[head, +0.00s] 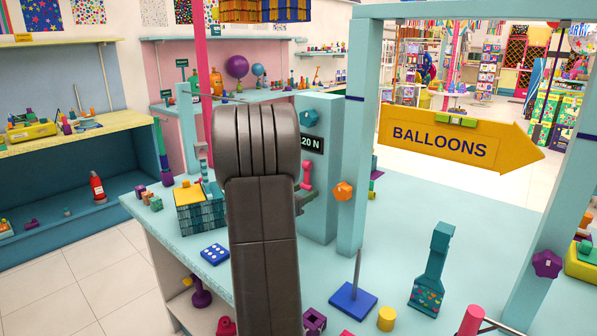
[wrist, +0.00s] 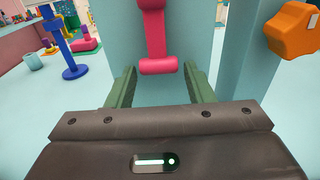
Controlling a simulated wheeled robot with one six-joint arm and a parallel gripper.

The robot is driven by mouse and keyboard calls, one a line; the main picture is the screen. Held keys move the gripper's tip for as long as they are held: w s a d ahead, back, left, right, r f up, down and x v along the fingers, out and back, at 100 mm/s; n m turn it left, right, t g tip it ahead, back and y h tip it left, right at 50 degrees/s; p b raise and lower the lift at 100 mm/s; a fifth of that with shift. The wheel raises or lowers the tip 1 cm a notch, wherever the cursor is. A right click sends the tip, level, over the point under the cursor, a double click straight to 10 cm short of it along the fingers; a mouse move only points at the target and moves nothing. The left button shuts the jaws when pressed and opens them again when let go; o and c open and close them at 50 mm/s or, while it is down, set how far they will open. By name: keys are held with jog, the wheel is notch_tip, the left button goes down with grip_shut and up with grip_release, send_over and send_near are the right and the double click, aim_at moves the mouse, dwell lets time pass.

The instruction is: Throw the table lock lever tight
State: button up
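A pink lever (head: 306,174) with a crossbar at its lower end is on the face of a pale teal post (head: 325,222). The pink lever also shows in the wrist view (wrist: 154,32), at the top middle, hanging down. I cannot tell for sure that it is the table lock lever. My gripper (wrist: 159,82) is open, its two green fingers apart on either side of the crossbar in the picture. The crossbar appears just beyond the fingertips, and I see no contact. In the head view my arm hides most of the gripper.
An orange knob (head: 343,191) is on the frame upright right of the lever, close to my gripper's right side. A teal knob (head: 310,117) sits above it. A blue-based stand (head: 352,299) and a yellow cylinder (head: 387,318) are on the table. A yellow BALLOONS sign (head: 455,165) hangs at right.

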jog(key=shift+o, duration=0.5)
jog(key=shift+s+a, duration=0.1)
jog(key=shift+a, duration=0.05)
jog(key=shift+b+v, duration=0.4)
jog(key=shift+v, duration=1.5)
jog(key=v, duration=0.4)
jog(key=shift+p+x, duration=0.4)
jog(key=shift+x, duration=3.65)
